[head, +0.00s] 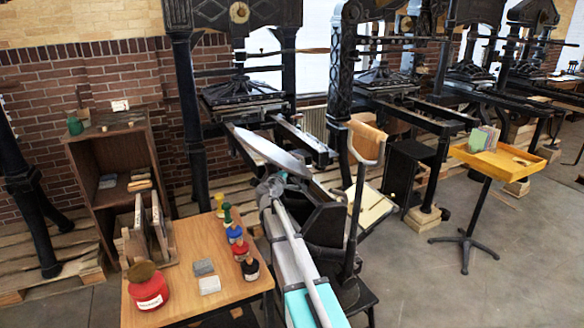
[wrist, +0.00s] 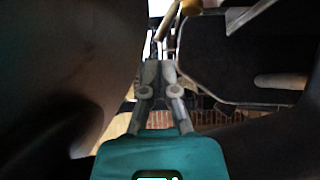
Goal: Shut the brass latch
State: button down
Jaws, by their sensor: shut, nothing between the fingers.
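I cannot make out the brass latch for certain in either view. A small yellow-brown piece (wrist: 191,7) shows at the top edge of the wrist view, but I cannot tell whether it is the latch. My gripper (wrist: 158,72) is shut and empty, its fingers together in the middle of the wrist view and apart from that piece in the picture. In the head view my gripper (head: 270,188) is small and partly hidden, beside the black press parts and just below a pointed grey plate (head: 272,152).
A wooden table (head: 190,245) with ink bottles, a red pot (head: 148,287) and grey blocks stands at left. Hand presses (head: 245,95) line the brick wall. A yellow tray stand (head: 497,160) is at right; the floor (head: 440,285) before it is clear. Dark surfaces crowd the wrist view.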

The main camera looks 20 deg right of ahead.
jog(key=shift+r+p+v, duration=0.15)
jog(key=shift+r+v, duration=0.05)
jog(key=shift+v, duration=0.7)
jog(key=shift+r+p+v, duration=0.15)
jog(key=shift+v, duration=0.75)
jog(key=shift+r+p+v, duration=0.15)
jog(key=shift+r+v, duration=0.05)
jog(key=shift+v, duration=0.7)
jog(key=s+a+f+m+g+y+p, duration=0.2)
jog(key=s+a+f+m+g, duration=0.15)
jog(key=s, duration=0.55)
jog(key=s+a+f+m+g+y+p, duration=0.25)
jog(key=s+f+m+g, duration=0.25)
jog(key=s, duration=0.4)
jog(key=s+a+f+g+y+p, duration=0.2)
jog(key=s+a+g+y, duration=0.2)
jog(key=s+a+y, duration=0.3)
jog(key=s+a+m, duration=0.1)
jog(key=s+a, duration=0.4)
jog(key=s, duration=0.3)
jog(key=shift+a+f+g+p, duration=0.3)
jog(key=shift+a+f+g, duration=0.05)
jog(key=shift+a, duration=0.05)
jog(key=shift+y, duration=0.25)
